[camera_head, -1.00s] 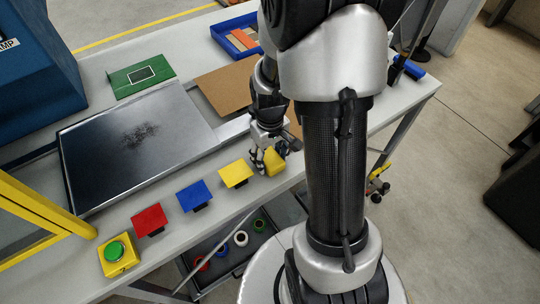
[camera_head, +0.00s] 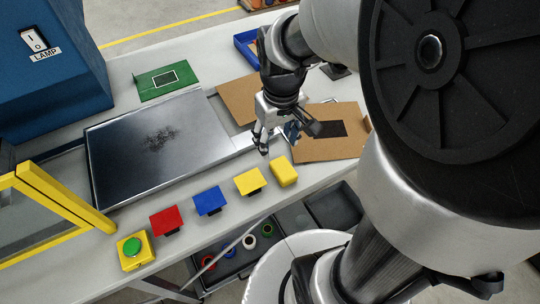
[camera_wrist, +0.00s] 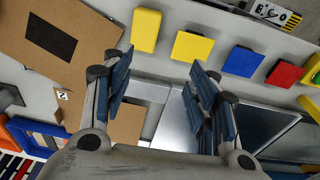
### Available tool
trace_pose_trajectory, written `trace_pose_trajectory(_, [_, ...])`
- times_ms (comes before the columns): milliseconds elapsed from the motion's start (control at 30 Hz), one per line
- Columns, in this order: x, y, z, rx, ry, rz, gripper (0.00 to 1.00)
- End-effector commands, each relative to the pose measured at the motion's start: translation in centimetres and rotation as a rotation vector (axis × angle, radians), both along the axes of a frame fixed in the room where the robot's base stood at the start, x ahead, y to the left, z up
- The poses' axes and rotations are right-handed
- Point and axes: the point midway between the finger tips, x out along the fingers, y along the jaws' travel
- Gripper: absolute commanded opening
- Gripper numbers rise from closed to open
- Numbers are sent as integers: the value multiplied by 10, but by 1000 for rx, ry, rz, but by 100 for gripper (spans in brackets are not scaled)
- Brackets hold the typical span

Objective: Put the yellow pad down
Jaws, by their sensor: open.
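The yellow pad (camera_head: 283,171) is a small yellow block lying on the table near its front edge, right of a flat yellow plate (camera_head: 248,181). In the wrist view the yellow pad (camera_wrist: 146,30) lies beyond my fingertips, at the upper left of the yellow plate (camera_wrist: 192,46). My gripper (camera_head: 272,146) is above the table, just behind the pad and apart from it. In the wrist view my gripper (camera_wrist: 158,70) has its fingers spread wide with nothing between them.
A blue plate (camera_head: 208,200), a red plate (camera_head: 166,220) and a green button on a yellow box (camera_head: 135,251) line the front edge. A dark metal plate (camera_head: 150,150) lies behind them. Brown cardboard (camera_head: 310,149), a green card (camera_head: 167,80) and a blue tray (camera_head: 245,44) are nearby.

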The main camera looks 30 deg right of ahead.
Motion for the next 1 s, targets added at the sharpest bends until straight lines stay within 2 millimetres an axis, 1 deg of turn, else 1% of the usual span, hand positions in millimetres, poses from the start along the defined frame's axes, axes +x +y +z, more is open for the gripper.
trace_pose_trajectory(33, [-9,14,20,-8,-45,8,53])
trace_pose_trajectory(100, [-25,31,41,-12,-94,10,53])
trace_pose_trajectory(200, [-50,51,64,-9,-162,12,53])
trace_pose_trajectory(300, [-74,67,79,-1,-221,12,53])
trace_pose_trajectory(400, [-92,77,87,9,-266,13,53])
trace_pose_trajectory(533, [-107,84,90,19,-299,12,53])
trace_pose_trajectory(667, [-111,86,91,24,-308,10,53])
trace_pose_trajectory(1000, [-110,85,91,24,-308,10,53])
